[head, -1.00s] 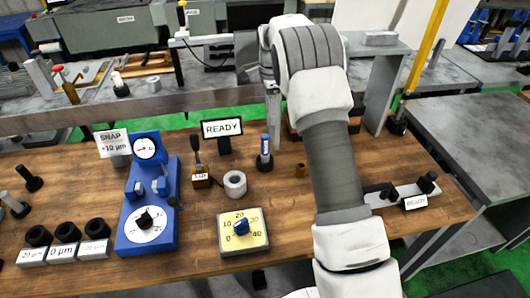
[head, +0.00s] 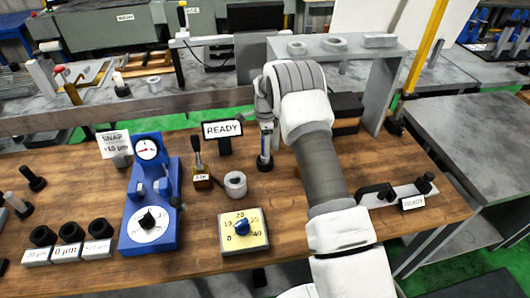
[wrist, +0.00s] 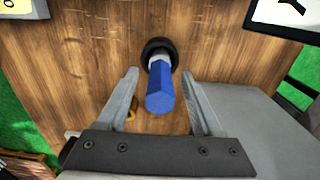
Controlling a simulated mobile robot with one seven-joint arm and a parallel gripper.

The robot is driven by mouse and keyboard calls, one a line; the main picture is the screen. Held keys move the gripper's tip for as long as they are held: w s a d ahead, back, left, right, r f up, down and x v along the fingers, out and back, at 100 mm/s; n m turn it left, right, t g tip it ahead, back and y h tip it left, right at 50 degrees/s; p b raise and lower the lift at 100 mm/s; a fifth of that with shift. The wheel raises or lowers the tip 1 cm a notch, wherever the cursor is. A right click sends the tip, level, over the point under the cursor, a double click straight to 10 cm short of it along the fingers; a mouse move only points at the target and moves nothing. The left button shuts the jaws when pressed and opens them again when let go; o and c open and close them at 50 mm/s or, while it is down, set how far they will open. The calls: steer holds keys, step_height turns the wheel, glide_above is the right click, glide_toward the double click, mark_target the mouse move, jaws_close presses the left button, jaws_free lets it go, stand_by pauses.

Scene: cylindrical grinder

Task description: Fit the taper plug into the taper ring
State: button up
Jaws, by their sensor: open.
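The taper plug appears to be the blue-handled piece standing upright in a black round base (head: 264,164) on the wooden bench. In the wrist view its blue handle (wrist: 160,92) points up toward the camera between my two fingers, with a grey shank below it. My gripper (wrist: 160,74) is open, with one finger on each side of the handle and a visible gap on both sides. In the head view my gripper hides the handle's top. The taper ring appears to be the grey ring (head: 235,184), lying on the bench left of and nearer than the plug.
A yellow dial box (head: 243,231) and a blue snap gauge (head: 150,200) are nearer and left. A grey fixture with black posts (head: 398,193) lies at the right. Bench around the ring is fairly clear.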

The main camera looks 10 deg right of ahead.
steer(key=shift+f, duration=0.4)
steer(key=shift+c, duration=0.3)
jaws_close()
steer(key=shift+r, duration=0.1)
stand_by(0.8)
